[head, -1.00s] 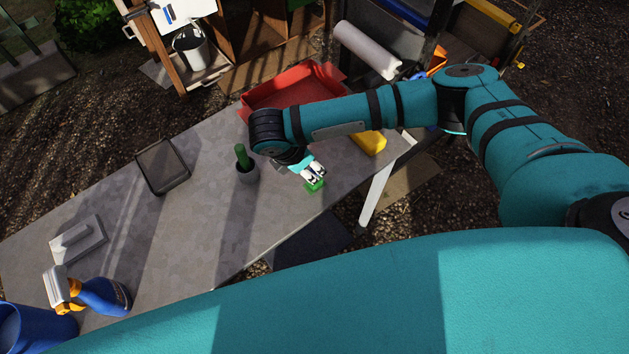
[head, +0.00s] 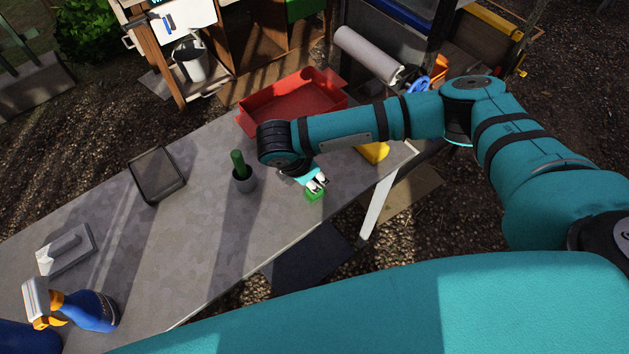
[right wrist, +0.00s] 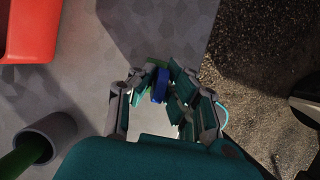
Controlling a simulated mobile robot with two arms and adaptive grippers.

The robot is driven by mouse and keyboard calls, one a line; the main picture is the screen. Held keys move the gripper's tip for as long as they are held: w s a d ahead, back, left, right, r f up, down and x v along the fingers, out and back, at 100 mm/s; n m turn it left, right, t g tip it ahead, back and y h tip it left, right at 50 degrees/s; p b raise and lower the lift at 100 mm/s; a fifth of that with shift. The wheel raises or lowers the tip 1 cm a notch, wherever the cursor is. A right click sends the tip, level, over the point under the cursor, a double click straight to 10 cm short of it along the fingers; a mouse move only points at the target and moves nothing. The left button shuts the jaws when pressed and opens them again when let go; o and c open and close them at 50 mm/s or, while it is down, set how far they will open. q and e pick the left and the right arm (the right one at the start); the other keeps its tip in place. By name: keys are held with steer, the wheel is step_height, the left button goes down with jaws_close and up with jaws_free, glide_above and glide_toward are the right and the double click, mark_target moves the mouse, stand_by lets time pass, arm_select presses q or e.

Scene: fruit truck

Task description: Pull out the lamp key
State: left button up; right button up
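A small green block-like item (head: 313,195) stands near the right front edge of the grey table; I take it to be the lamp. My right gripper (head: 318,183) is right above it, pointing down. In the right wrist view a small blue piece (right wrist: 160,86), perhaps the key, lies between the fingertips of the gripper (right wrist: 161,80). A bit of green shows beside it. The fingers lean in close around the blue piece, but whether they press on it I cannot tell. My left gripper is not in view.
The table's middle is clear.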

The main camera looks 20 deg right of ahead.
steer(key=shift+r+p, duration=0.6)
steer(key=shift+p, duration=0.3)
jaws_close()
stand_by(0.5)
steer(key=shift+r+p, duration=4)
steer(key=shift+p, duration=0.4)
